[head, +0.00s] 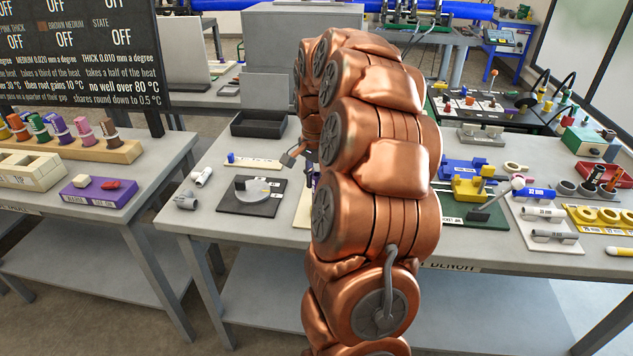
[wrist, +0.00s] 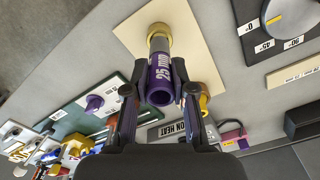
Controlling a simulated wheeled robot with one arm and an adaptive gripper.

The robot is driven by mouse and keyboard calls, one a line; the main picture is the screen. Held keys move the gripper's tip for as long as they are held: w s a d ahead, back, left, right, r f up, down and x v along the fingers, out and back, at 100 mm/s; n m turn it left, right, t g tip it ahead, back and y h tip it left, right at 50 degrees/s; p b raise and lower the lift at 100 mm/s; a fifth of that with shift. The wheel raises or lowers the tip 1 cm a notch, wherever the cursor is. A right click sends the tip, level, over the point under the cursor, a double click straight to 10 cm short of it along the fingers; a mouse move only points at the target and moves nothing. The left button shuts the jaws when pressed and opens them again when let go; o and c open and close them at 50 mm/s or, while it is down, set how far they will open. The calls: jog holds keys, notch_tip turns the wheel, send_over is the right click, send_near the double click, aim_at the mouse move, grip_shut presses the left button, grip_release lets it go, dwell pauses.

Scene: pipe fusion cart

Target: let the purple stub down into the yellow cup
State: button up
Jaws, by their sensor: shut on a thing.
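In the wrist view my gripper (wrist: 160,92) is shut on the purple stub (wrist: 158,73), a hollow tube marked 25 MM, with one finger on each side. The stub's open end faces the camera. Past its far end is a short grey cylindrical part (wrist: 158,45), then a yellow cup (wrist: 158,30) on a cream board (wrist: 188,45). The stub looks roughly in line with the cup. I cannot tell whether its far end touches or enters anything. In the head view my copper arm hides the gripper and cup; only an edge of the cream board (head: 303,208) shows.
A black plate with a grey dial (head: 252,190) lies beside the board. Grey pipe fittings (head: 187,200) lie on the bench at left. A black tray (head: 258,123) stands behind. Yellow and blue fixtures (head: 468,187) crowd the right side. Another yellowish part (wrist: 204,103) is near the right finger.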

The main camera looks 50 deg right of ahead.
jog(key=shift+f+b, duration=1.3)
jog(key=shift+f, duration=0.5)
dwell(0.6)
jog(key=o, duration=0.9)
notch_tip(320, 180, up, 12)
jog(key=shift+a+f, duration=0.1)
jog(key=shift+f, duration=0.1)
jog(key=shift+s+r, duration=0.1)
jog(key=shift+r, duration=0.1)
